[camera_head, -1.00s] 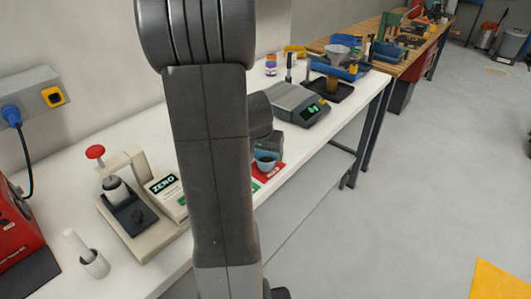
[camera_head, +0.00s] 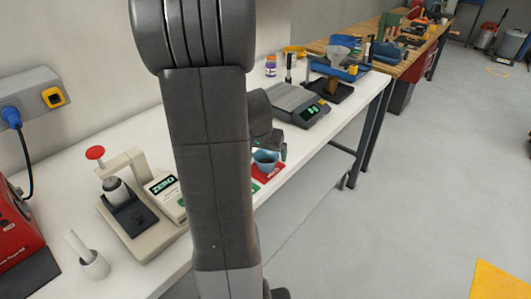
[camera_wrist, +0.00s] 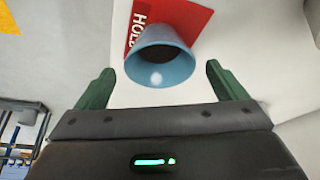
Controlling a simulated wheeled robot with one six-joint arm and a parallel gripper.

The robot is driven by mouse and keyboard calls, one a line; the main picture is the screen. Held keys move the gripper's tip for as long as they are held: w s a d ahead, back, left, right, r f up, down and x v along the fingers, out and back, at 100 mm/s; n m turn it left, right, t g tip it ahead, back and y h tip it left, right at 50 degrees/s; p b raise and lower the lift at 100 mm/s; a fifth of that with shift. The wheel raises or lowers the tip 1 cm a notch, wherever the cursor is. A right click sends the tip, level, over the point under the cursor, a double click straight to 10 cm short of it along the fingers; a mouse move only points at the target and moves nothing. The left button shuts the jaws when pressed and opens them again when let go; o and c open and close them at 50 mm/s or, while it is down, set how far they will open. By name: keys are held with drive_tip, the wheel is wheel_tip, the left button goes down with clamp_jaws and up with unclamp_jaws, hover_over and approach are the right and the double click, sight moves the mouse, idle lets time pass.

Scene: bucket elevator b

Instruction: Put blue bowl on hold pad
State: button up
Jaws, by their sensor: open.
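The blue bowl (camera_head: 265,161) is at the red hold pad (camera_head: 270,173) near the bench's front edge and appears to stand upright on it. In the wrist view the bowl (camera_wrist: 161,62) shows its open rim, and its body overlaps the red pad (camera_wrist: 196,17) with part of the word HOLD visible. My gripper (camera_wrist: 160,85) is open, its green fingers apart on either side of the bowl's rim with gaps. In the head view my gripper (camera_head: 268,147) is just by the bowl, partly hidden by my arm. The bowl's contact with the pad is hidden.
A grey scale (camera_head: 298,105) stands behind the bowl on the white bench (camera_head: 118,131). A beige press (camera_head: 140,215) with a red knob and a ZERO label stands at the left front. The floor on the right is mostly clear.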

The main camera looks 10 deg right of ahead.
drive_tip(key=v, duration=1.1)
drive_tip(key=shift+s, duration=0.1)
idle(2.0)
